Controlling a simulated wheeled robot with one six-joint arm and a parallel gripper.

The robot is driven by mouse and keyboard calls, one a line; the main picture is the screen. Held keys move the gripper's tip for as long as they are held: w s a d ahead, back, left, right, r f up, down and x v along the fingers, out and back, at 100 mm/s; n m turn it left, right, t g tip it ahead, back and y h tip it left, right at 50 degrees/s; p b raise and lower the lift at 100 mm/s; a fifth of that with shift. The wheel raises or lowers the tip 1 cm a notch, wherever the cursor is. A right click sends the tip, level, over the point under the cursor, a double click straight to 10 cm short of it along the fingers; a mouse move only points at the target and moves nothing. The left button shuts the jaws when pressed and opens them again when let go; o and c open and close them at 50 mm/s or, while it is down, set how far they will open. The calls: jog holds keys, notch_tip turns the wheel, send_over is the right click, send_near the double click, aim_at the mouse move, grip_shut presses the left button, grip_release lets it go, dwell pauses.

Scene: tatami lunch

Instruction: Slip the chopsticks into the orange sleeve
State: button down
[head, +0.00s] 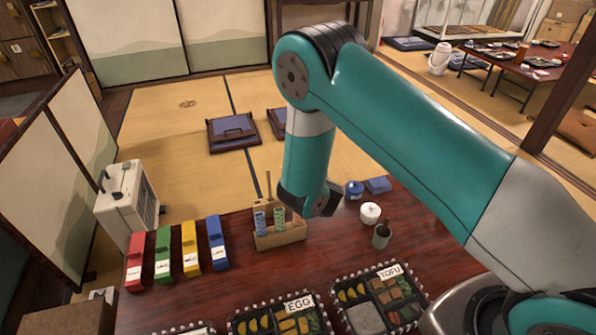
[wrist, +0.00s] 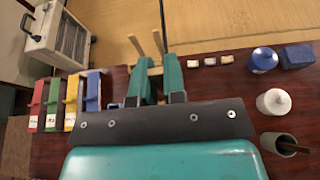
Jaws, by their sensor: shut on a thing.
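My gripper (wrist: 158,72) is low at the wooden holder (head: 280,240), close to its right end in the head view. Its teal fingers stand apart on either side of a tan wooden piece. Pale thin sticks, apparently the chopsticks (wrist: 158,42), stick up beyond the fingers in the wrist view. The grip itself is hidden by the fingers. In the head view a thin stick (head: 269,184) rises behind the holder. A blue patterned sleeve (head: 260,223) and a green patterned sleeve (head: 279,216) stand in the holder. I see no clearly orange sleeve; my gripper hides part of the holder.
Red (head: 134,262), green (head: 163,254), yellow (head: 190,248) and blue (head: 217,243) cases lie to the left. A white lidded pot (head: 370,213), green cup (head: 381,236) and blue jar (head: 354,188) stand right. Bento boxes (head: 342,299) line the near edge.

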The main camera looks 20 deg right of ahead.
jog(key=shift+f, duration=0.15)
jog(key=shift+f+b, duration=0.55)
jog(key=shift+f, duration=0.3)
jog(key=c, duration=0.6)
grip_release()
dwell(0.3)
